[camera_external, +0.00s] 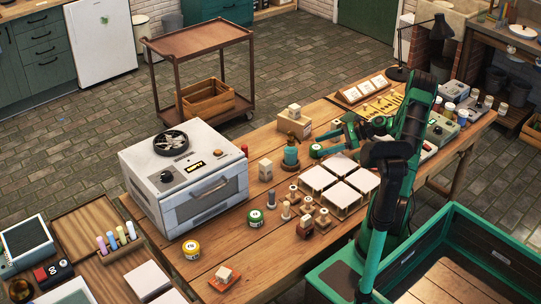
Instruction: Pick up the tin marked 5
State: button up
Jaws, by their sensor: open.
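Several small round tins with white labels stand on the wooden table (290,258). A yellow-topped tin (191,249) is near the front left edge. A green tin (255,216) stands beside the oven's front right. Another green tin (315,150) stands further back, right of a teal bottle. The numbers are too small to read with certainty, so I cannot tell which is marked 5. My gripper (329,143) is open, low over the table, close beside the far green tin. Whether that tin is between the fingers cannot be told.
A grey kiln-like box (185,180) stands left. The teal bottle (291,155), a wooden block (265,170) and a wooden box (294,124) crowd the gripper's left. White tiles (317,177) on stands lie in front. Jars and a lamp (399,72) are at right.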

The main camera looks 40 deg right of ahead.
aim_at(318, 147)
jog(key=x, duration=0.3)
jog(key=shift+w+a+f, duration=0.1)
jog(key=shift+a, duration=0.05)
jog(key=c, duration=1.2)
jog(key=shift+c, duration=0.2)
